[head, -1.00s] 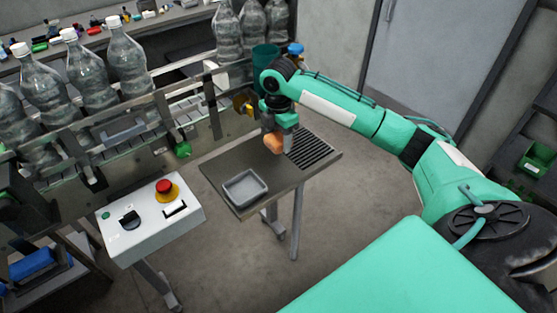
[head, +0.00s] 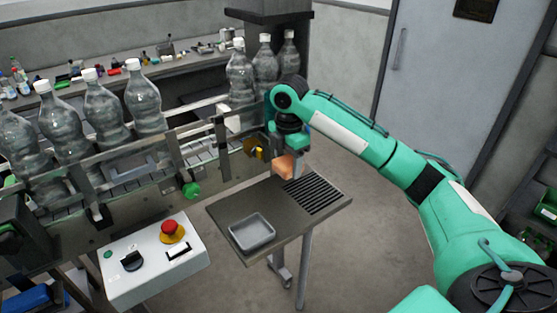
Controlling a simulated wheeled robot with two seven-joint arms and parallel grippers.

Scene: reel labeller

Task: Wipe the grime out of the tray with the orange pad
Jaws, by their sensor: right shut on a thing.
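A small grey tray (head: 252,241) sits on the left part of the dark side table (head: 318,222). Its inside looks plain grey, and I cannot make out grime at this size. My right gripper (head: 287,155) points down and is shut on the orange pad (head: 285,167). The pad is above the table's back edge, behind and to the right of the tray and apart from it. The gripper's fingertips are partly hidden behind the pad and the wrist. My left gripper is not in view.
A black ribbed grate (head: 313,194) lies on the table's right part. A control box (head: 152,262) with a red button (head: 172,230) stands left of the table. A conveyor with large clear bottles (head: 144,100) runs behind. Floor to the right is open.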

